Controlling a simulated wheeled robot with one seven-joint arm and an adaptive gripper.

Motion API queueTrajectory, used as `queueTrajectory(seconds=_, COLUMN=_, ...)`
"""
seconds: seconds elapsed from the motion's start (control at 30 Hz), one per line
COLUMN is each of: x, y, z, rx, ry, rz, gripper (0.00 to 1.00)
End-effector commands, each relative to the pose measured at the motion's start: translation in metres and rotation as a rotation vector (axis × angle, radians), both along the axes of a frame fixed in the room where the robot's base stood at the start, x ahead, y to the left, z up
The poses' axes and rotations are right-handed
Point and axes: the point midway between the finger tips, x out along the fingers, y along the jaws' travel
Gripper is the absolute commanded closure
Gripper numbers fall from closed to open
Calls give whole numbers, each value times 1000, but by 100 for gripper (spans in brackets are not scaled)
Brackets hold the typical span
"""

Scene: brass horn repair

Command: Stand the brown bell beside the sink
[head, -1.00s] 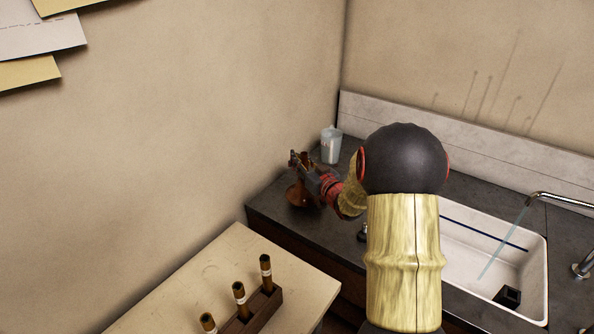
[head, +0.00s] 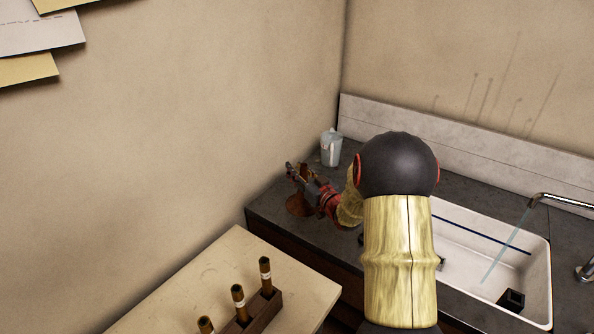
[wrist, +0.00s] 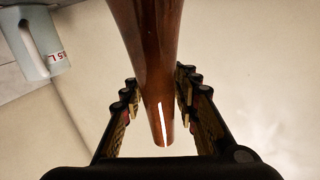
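The brown bell (head: 299,207) stands on its flared end on the dark counter, left of the sink (head: 480,262). Its narrow tube points up, and my gripper hides much of it in the head view. My gripper (head: 298,170) is around the upper tube. In the wrist view, the tube (wrist: 158,80) passes between the two fingers (wrist: 159,100). Slim gaps seem to show on both sides of the tube, so the fingers look open. The flared end is outside the wrist view.
A pale measuring jug (head: 331,147) stands on the counter behind the bell, near the wall corner. A faucet (head: 560,199) runs water into the sink. A cream table (head: 200,277) in front carries a wooden rack (head: 262,308) with brown tubes.

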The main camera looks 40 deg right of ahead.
Motion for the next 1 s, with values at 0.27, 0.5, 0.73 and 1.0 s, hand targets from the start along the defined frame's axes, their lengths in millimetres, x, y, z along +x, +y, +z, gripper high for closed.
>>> queueTrajectory(seconds=0.27, x=0, y=0, z=0, rx=0, ry=0, rz=0, gripper=61)
queueTrajectory(seconds=0.5, x=0, y=0, z=5, rx=0, ry=0, rz=0, gripper=61)
queueTrajectory(seconds=0.73, x=-38, y=1, z=5, rx=1, ry=1, rz=-4, gripper=61)
queueTrajectory(seconds=1.0, x=-92, y=4, z=5, rx=1, ry=0, rz=-3, gripper=61)
